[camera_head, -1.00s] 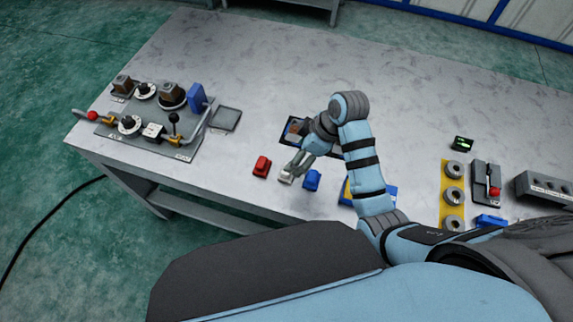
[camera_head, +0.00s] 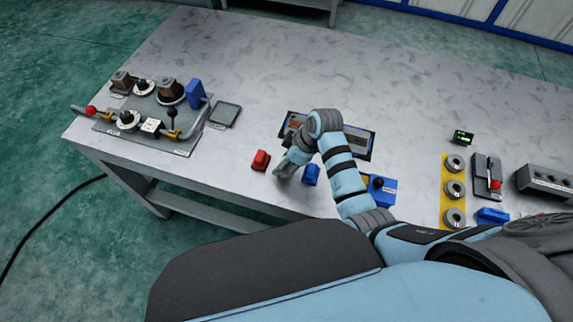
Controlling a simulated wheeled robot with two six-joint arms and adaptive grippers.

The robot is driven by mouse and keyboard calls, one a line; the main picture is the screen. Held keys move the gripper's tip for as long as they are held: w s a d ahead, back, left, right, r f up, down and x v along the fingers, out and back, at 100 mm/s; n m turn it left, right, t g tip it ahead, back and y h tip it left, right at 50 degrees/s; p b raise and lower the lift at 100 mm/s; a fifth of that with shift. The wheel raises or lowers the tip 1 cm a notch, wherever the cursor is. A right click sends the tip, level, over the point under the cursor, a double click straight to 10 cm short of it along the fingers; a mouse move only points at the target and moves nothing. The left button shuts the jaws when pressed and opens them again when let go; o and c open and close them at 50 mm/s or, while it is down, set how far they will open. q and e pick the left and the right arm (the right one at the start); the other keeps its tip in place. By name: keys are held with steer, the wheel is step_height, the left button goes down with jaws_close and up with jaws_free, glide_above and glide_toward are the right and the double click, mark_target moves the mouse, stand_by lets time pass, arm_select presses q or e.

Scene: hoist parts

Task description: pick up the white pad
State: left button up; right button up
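My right gripper (camera_head: 285,167) points down at the table between a red block (camera_head: 261,160) and a blue block (camera_head: 311,174). The white pad does not show clearly now; the spot between the two blocks where it showed earlier is covered by the gripper. I cannot tell whether the fingers are open or shut, or whether they hold the pad. My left gripper is not in view.
A grey board with knobs and levers (camera_head: 185,150) sits at the left, beside a flat grey plate (camera_head: 225,114). A dark picture panel (camera_head: 357,141) lies behind my arm. A yellow strip with grey rings (camera_head: 454,172) is at the right. The table's back (camera_head: 300,65) is clear.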

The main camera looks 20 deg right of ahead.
steer(key=shift+c, duration=0.6)
steer(key=shift+r, duration=0.1)
step_height(320, 180, up, 20)
steer(key=p, duration=0.6)
steer(key=shift+p, duration=0.3)
